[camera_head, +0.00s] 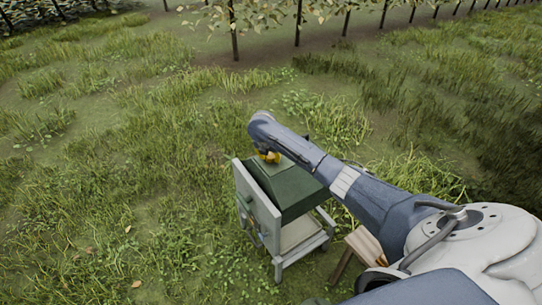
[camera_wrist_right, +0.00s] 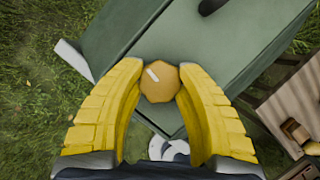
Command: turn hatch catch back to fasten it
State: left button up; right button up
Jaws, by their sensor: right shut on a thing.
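The hatch catch looks like a round amber knob (camera_wrist_right: 160,88) with a short white mark, set on a green panel (camera_wrist_right: 215,45) in the right wrist view. My right gripper (camera_wrist_right: 160,70) is shut on the knob, its two curved yellow fingers on either side of it. In the head view the right gripper (camera_head: 268,156) is at the top of a green and cream box (camera_head: 300,186), and the arm hides part of it. The knob cannot be told apart from the yellow fingers there. My left gripper is in neither view.
The box stands on a pale frame (camera_head: 303,252) in grass. A wooden stand (camera_head: 366,245) is to its right, partly behind my arm. Open grass lies to the left, with trees along the back. A dark object (camera_wrist_right: 211,5) shows at the wrist view's top edge.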

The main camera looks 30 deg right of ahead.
jog(key=m, duration=0.2)
jog(key=m+g, duration=0.1)
jog(key=m, duration=0.1)
jog(key=shift+g+h, duration=0.3)
jog(key=m+g, duration=0.1)
jog(key=m, duration=0.4)
jog(key=shift+g, duration=0.4)
jog(key=m+g, duration=0.1)
jog(key=m, duration=0.2)
jog(key=shift+s+f+m+g+y, duration=0.15)
jog(key=shift+m+g, duration=0.25)
jog(key=shift+m, duration=0.65)
jog(key=shift+w+r+m+g+y, duration=0.1)
jog(key=shift+m+g+y, duration=0.25)
jog(key=shift+m, duration=0.7)
jog(key=o, duration=1.2)
jog(key=shift+o, duration=0.2)
